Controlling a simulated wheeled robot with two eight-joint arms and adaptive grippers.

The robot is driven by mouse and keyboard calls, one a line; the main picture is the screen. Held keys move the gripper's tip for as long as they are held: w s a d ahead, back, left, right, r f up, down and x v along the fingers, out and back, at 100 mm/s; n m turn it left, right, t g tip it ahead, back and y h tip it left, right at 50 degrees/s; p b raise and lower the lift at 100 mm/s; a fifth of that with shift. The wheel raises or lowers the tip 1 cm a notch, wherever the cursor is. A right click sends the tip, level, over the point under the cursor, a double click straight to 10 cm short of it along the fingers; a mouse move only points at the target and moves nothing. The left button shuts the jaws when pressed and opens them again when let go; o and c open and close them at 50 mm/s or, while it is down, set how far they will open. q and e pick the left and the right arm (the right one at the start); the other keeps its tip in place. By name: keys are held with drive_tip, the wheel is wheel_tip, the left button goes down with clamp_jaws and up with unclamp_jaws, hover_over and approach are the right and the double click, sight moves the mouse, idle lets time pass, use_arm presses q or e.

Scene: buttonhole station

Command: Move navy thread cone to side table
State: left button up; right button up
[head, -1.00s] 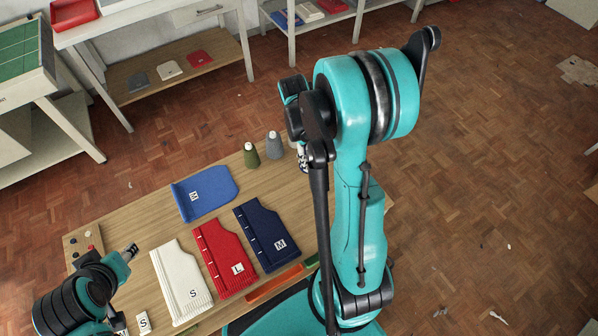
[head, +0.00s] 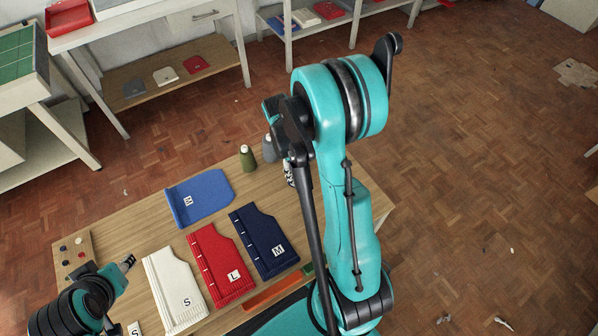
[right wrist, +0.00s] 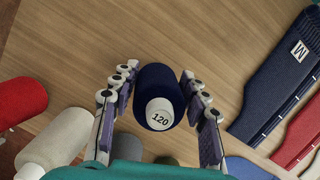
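The navy thread cone (right wrist: 158,85), with a white top marked 120, stands between the two fingers of my right gripper (right wrist: 158,75) in the right wrist view. The fingertips are close along both its sides; I cannot tell whether they press on it. In the head view my teal right arm hides the cone, and only part of the right gripper (head: 289,174) shows. My left gripper (head: 128,262) is over the near left of the wooden worktable (head: 130,220), away from the cone; its finger gap is too small to judge. Which furniture is the side table is not clear.
Green (head: 247,158) and grey (head: 268,148) cones stand near the right gripper; red (right wrist: 22,102) and white (right wrist: 55,138) cones show in the wrist view. Blue (head: 203,197), white (head: 172,288), red (head: 220,262) and navy (head: 262,240) panels lie on the worktable. Shelves (head: 165,80) stand behind.

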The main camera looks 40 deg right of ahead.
drive_tip(key=o, duration=0.4)
drive_tip(key=shift+r, duration=0.1)
drive_tip(key=shift+r+p, duration=0.4)
drive_tip(key=p+v, duration=0.4)
drive_tip(key=v, duration=0.7)
drive_tip(key=shift+w+a+r, duration=0.1)
drive_tip(key=shift+r, duration=0.05)
drive_tip(key=s+a+r+m+t, duration=0.1)
drive_tip(key=s+a+r+t, duration=0.1)
drive_tip(key=a+r+t, duration=0.1)
drive_tip(key=s+a+r+m+t, duration=0.1)
drive_tip(key=s+a+r+t, duration=0.1)
drive_tip(key=a, duration=0.4)
drive_tip(key=s+a+r+m+t, duration=0.1)
drive_tip(key=s+a+r+t, duration=0.2)
drive_tip(key=a+r+t, duration=0.2)
drive_tip(key=shift+s+a+r+y, duration=0.1)
drive_tip(key=shift+a+r+y, duration=0.05)
drive_tip(key=shift+r+y, duration=0.25)
